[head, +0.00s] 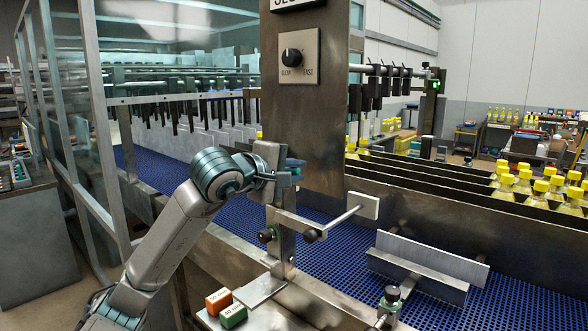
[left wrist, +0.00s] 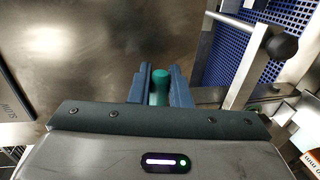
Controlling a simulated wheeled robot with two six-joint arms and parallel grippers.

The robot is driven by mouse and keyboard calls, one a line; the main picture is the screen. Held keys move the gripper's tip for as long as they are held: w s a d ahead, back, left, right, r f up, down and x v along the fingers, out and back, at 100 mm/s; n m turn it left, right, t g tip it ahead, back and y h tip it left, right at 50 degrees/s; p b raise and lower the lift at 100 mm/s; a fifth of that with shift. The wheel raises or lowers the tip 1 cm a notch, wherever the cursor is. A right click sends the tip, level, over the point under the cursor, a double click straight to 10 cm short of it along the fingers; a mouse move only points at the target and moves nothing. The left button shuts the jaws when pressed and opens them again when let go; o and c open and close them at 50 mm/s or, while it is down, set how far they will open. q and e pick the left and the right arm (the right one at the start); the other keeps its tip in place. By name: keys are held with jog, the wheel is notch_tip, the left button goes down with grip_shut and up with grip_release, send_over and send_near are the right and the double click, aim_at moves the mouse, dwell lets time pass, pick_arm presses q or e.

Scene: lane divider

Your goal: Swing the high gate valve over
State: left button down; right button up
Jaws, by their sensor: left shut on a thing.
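My left gripper (head: 290,172) is in front of the lower part of the steel column (head: 305,130), at the end of my raised left arm. In the left wrist view its two blue fingers stand on either side of a rounded green handle (left wrist: 160,88), and the gripper is shut on it. This handle appears to be the high gate valve's; its mount and turning angle are hidden. In the head view the gripper covers the handle. My right gripper is not in view.
A speed dial (head: 292,57) sits higher on the column. Below the gripper, a bracket with a black knob (head: 311,235) and a rod with a white paddle (head: 363,205) reach over the blue belt (head: 335,262). Yellow-capped bottles (head: 523,178) stand in lanes at right.

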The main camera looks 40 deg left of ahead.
pick_arm(q)
jog(key=shift+f, duration=0.1)
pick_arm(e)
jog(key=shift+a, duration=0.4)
pick_arm(q)
jog(key=c, duration=1.4)
grip_release()
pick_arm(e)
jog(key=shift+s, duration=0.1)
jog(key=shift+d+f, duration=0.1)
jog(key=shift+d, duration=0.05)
pick_arm(q)
jog(key=b+v, duration=0.7)
jog(key=v, duration=0.3)
jog(key=shift+s, duration=0.35)
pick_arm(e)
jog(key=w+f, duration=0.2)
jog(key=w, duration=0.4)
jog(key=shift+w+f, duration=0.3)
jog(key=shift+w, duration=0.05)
